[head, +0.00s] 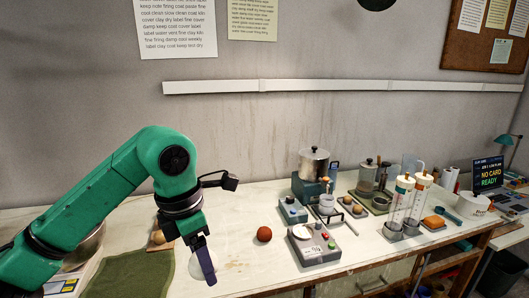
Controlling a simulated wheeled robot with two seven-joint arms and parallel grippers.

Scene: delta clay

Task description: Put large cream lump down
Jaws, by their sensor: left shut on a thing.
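My left gripper (207,276) is low over the pale worktop, left of the middle, with its fingers pointing down. It is shut on a pale rounded lump, the large cream lump (195,265), which shows beside the dark finger and is partly hidden by it. I cannot tell whether the lump touches the worktop. My right gripper is not in view.
A reddish-brown ball (264,234) sits right of my gripper. A scale (314,246) stands beyond it. A green cloth (130,275) and a tan lump (158,237) on a board lie left. Two clear cylinders (402,205) stand further right.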

